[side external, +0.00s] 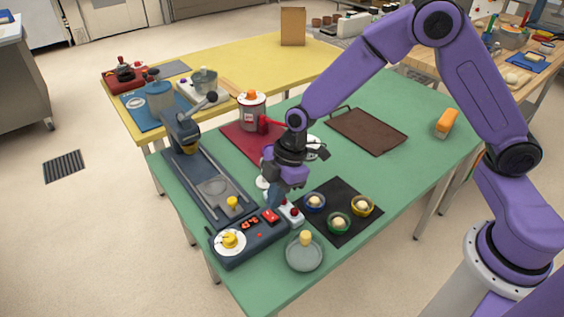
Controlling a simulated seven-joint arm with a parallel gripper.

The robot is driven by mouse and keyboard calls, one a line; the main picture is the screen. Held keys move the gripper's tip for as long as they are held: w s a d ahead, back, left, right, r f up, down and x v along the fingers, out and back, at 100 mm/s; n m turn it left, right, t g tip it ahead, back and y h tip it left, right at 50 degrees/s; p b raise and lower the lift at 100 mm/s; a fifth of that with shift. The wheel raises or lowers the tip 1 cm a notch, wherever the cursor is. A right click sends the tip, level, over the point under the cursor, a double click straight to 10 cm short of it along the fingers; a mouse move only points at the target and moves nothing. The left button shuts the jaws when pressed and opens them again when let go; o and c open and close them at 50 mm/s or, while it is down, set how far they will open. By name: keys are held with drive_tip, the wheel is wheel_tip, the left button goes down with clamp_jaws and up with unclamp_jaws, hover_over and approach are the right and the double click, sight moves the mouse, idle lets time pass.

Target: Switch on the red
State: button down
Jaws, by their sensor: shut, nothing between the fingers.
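A dark blue control unit (233,253) sits at the near left corner of the green table. A bright red switch (270,216) is on its upper face, beside smaller red-lit marks (250,223). Just right of it stands a small white box with a red button (292,213). Whether any of these is on or off I cannot tell. My gripper (274,202) points down, shut and empty, just above the red switch and the white box. I cannot tell whether it touches either one.
A plate with a yellow item (230,242) rests on the unit. A grey plate (304,256) and a black mat (340,232) with several small bowls lie to the right.

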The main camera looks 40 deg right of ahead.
drive_tip(key=v, duration=1)
drive_tip(key=shift+w, duration=0.7)
drive_tip(key=s+d+r+m+h, duration=0.1)
drive_tip(key=s+d+m, duration=0.1)
drive_tip(key=s+d, duration=0.5)
drive_tip(key=s+d+r+m+h, duration=0.2)
drive_tip(key=s+d, duration=0.5)
drive_tip(key=s, duration=1.1)
drive_tip(key=shift+s+d+r+m, duration=0.25)
drive_tip(key=shift+s+r+m, duration=0.1)
drive_tip(key=shift+m, duration=0.15)
